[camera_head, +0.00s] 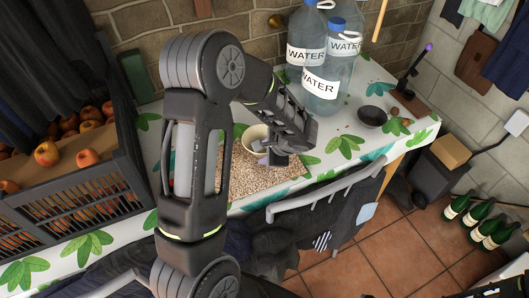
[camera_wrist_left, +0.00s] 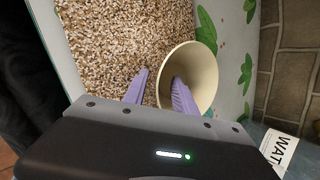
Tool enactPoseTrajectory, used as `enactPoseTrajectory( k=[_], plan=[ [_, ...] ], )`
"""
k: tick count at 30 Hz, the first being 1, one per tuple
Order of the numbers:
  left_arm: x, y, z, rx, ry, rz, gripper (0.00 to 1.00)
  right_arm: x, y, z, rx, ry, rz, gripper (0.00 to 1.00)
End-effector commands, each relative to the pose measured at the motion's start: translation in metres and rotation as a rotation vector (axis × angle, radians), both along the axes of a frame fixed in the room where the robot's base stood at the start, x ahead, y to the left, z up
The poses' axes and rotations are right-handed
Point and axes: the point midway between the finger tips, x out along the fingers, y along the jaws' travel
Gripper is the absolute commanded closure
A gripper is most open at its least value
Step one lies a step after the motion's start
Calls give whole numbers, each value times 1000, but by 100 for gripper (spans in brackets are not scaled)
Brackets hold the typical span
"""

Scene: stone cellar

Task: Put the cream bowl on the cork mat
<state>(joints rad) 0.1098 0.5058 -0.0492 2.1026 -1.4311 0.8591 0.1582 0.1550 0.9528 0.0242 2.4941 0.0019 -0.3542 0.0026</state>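The cream bowl (camera_head: 252,133) shows partly behind my left gripper (camera_head: 264,153). In the left wrist view the bowl (camera_wrist_left: 203,72) has its open mouth toward the camera and overlaps the edge of the speckled brown cork mat (camera_wrist_left: 95,40). The mat also shows in the head view (camera_head: 245,182), lying on the table. The lavender fingers of my left gripper (camera_wrist_left: 160,85) stand apart, one inside the bowl and one outside, with the near wall between them. A gap shows between the fingers. Whether the bowl touches the mat cannot be told. My right gripper is not in view.
Large water bottles (camera_head: 321,85) stand behind and right of the mat. A dark bowl (camera_head: 372,116) sits farther right. A black crate of fruit (camera_head: 75,195) stands at left. The leaf-patterned table (camera_head: 345,145) has free room between mat and dark bowl.

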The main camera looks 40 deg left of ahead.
Motion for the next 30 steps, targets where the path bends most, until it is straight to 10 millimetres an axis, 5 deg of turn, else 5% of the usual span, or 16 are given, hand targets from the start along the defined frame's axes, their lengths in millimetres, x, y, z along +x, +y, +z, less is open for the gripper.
enactPoseTrajectory(
  k=[18, 30],
  plan=[
    [-12, -57, 92, 0, -2, -2, 67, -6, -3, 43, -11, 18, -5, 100],
    [-15, -65, 101, 0, 0, 0, 67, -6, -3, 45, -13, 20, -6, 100]
  ],
)
